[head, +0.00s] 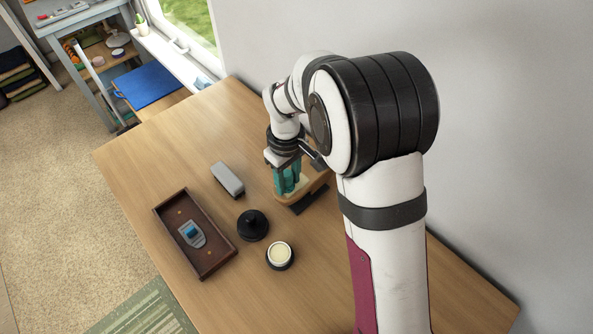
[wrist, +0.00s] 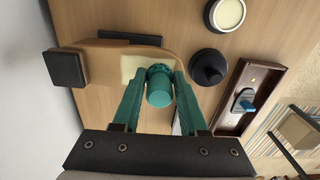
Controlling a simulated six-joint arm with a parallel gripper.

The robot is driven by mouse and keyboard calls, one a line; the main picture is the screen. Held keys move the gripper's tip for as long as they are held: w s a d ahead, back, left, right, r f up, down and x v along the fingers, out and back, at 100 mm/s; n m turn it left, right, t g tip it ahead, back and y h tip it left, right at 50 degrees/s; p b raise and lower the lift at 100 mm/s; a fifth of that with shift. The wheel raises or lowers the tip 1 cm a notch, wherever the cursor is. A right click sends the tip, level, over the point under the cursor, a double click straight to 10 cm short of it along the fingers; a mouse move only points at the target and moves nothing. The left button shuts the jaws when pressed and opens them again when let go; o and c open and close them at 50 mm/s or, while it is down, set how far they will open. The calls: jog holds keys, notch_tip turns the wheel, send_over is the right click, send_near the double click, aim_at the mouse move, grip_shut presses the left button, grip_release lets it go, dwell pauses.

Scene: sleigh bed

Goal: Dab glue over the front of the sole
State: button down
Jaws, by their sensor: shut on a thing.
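My gripper (wrist: 162,76) is shut on a round teal dauber (wrist: 159,93), with one teal finger on each side of it. The tan sole (wrist: 105,64) lies beneath, with its rounded end by the dauber. A pale cream patch (wrist: 131,67) shows on the sole, just left of the dauber. The dauber's lower end is hidden, so I cannot tell whether it touches the sole. In the head view my gripper (head: 289,181) is over the sole (head: 318,184), partly covering it. The open glue pot (head: 280,253) holds cream glue and stands nearer the front.
A black round piece with a knob (head: 252,224) stands beside the pot. A grey block (head: 228,179) and a brown tray (head: 163,213) holding a small grey-and-blue item lie to the left. A black block (wrist: 68,68) sits at the sole's far end. The table's left area (head: 150,160) is clear.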

aim_at(308, 173)
jog(key=shift+s+a, duration=0.85)
jog(key=shift+w+d, duration=3.1)
notch_tip(308, 173, up, 8)
